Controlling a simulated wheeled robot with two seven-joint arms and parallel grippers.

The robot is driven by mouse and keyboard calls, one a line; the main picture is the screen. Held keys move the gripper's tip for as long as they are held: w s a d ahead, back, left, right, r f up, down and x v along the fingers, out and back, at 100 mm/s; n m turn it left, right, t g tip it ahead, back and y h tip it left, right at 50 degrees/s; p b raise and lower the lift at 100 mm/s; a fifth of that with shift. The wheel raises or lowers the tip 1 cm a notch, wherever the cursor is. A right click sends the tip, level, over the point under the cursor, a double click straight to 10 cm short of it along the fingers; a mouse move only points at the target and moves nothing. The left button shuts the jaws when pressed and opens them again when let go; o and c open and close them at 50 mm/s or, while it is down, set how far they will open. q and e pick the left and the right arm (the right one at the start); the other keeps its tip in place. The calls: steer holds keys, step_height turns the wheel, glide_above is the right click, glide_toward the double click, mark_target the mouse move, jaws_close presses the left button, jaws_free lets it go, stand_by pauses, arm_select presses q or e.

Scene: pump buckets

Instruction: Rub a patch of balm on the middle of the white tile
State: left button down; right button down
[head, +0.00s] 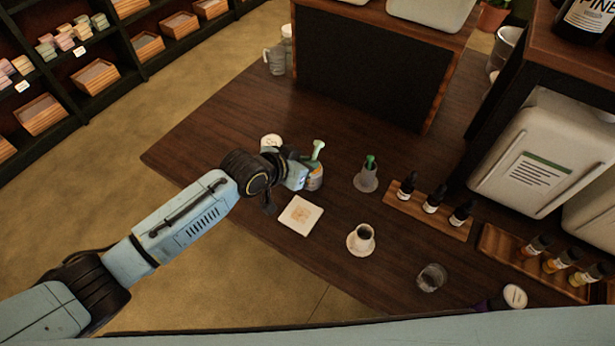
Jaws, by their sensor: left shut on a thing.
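The white tile (300,215) lies flat on the dark wooden counter, with a small tan-orange patch (301,214) near its middle. My left gripper (303,172) is just behind the tile, beside a small amber jar (314,180) with a pale label. It is shut on what looks like a pale green-handled tool (318,150), which stands up at the jar. The fingers hide the exact grip and part of the jar, so I cannot tell whether the tool's tip is inside it. My right gripper is not in view.
A white lid (271,141) lies behind my left gripper. To the right stand a glass with a green-topped item (367,177), a cup on a saucer (361,243), a wooden rack of dark dropper bottles (411,207) and a clear glass (431,278).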

arm_select(q)
steer(key=s+a+r+t+h+b, duration=0.1)
steer(key=s+a+r+t+h, duration=0.2)
steer(key=s, duration=0.5)
steer(key=shift+g+y, duration=0.4)
steer(key=shift+y, duration=0.2)
steer(key=f+b, duration=0.4)
steer(key=b, duration=0.1)
steer(key=shift+a+f, duration=0.25)
steer(key=shift+a, duration=0.05)
